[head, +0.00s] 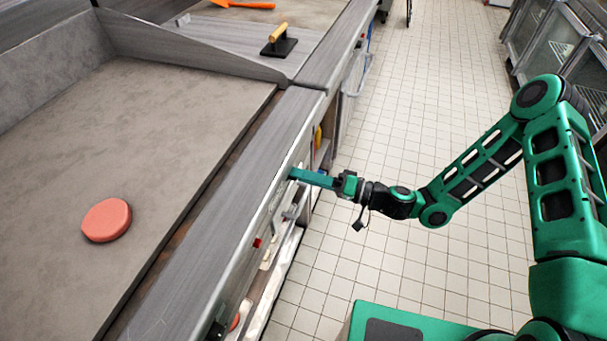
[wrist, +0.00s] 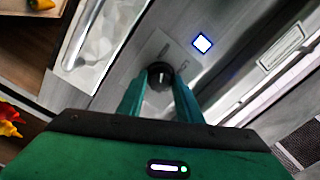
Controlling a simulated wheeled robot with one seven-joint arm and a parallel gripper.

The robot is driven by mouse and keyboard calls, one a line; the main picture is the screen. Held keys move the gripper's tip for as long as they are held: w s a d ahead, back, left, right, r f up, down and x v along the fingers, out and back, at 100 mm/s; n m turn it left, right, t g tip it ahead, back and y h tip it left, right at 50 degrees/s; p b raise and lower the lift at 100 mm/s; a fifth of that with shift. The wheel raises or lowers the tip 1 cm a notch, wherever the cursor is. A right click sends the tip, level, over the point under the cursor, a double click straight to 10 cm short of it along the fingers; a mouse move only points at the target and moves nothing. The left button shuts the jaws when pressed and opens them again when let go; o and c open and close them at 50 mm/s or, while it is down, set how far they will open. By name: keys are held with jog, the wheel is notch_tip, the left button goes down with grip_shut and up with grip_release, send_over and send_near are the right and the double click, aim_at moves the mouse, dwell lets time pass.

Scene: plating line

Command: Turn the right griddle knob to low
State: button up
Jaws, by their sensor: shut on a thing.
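A dark round griddle knob (wrist: 160,76) sits on the grey front panel in the wrist view, with faint markings beside it. My gripper (wrist: 159,88) is shut on this knob, one green finger on each side. In the head view my gripper (head: 293,174) reaches left to the front panel of the griddle (head: 180,120), and the knob is hidden there. The knob's exact setting is too small to read. A lit square white light with a blue edge (wrist: 202,43) is on the panel, right of the knob.
A pink round patty (head: 107,220) lies on the griddle plate. A press with a wooden handle (head: 279,41) and an orange utensil (head: 240,4) lie farther back. A red part (head: 258,243) is on the front panel. The tiled floor (head: 430,130) behind my gripper is clear.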

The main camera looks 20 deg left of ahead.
jog(key=shift+m, duration=0.3)
jog(key=m, duration=1.1)
jog(key=shift+w+a, duration=0.1)
jog(key=shift+w, duration=0.05)
dwell(0.4)
jog(key=o, duration=1)
jog(key=shift+c, duration=0.2)
jog(key=d, duration=1)
jog(key=shift+s+d, duration=0.4)
